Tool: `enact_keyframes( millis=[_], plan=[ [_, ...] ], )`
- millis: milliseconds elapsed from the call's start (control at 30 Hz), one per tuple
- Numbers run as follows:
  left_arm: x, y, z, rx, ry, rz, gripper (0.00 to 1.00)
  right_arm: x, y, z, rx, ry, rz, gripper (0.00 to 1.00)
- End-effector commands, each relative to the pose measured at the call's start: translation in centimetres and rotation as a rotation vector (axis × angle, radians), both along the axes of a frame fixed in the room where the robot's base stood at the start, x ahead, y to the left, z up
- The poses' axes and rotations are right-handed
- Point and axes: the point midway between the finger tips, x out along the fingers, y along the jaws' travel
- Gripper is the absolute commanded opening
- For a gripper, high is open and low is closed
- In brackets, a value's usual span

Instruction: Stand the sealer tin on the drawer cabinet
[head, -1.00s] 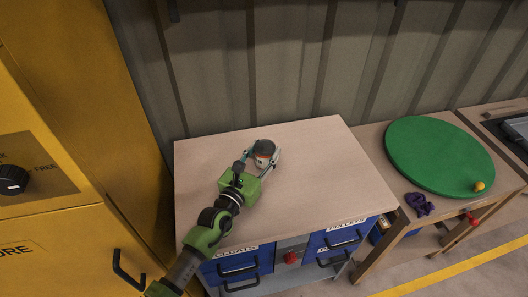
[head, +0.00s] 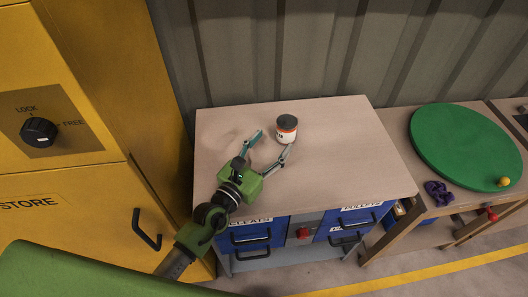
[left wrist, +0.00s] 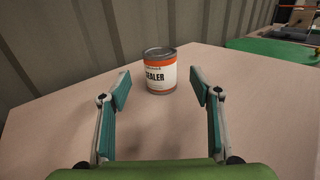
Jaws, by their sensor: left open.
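The sealer tin (head: 286,129), white and orange with a dark grey lid, stands upright on the wooden top of the drawer cabinet (head: 340,170), toward the back. In the left wrist view the tin (left wrist: 160,72) shows its SEALER label and stands beyond the fingertips. My left gripper (head: 272,145) is open and empty, just in front of the tin and apart from it; its two spread fingers also show in the left wrist view (left wrist: 160,88). My right gripper is not seen.
A round green board (head: 466,146) lies on the bench to the right, with a yellow ball (head: 503,181) on it and a purple object (head: 438,193) beside it. A yellow cabinet (head: 70,130) stands close on the left. The cabinet top around the tin is clear.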

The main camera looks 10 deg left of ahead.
Motion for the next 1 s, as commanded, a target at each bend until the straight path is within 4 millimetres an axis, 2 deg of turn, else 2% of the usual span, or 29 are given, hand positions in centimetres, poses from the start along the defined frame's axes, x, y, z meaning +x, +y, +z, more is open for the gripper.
enact_keyframes(
  millis=[100, 300, 833, 1000],
  plan=[
    [-1.9, 0.8, -0.2, 0.002, 0.001, 0.0, 0.58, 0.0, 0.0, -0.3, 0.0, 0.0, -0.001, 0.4],
    [-3.3, 1.4, 0.0, -0.001, -0.001, 0.0, 0.58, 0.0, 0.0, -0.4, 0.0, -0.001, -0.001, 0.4],
    [-3.3, 1.4, 0.1, -0.001, -0.001, 0.0, 0.58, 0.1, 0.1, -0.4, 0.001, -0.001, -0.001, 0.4],
    [-3.3, 1.4, 2.0, -0.001, -0.001, 0.0, 0.58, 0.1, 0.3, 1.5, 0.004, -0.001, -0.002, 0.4]
  ],
)
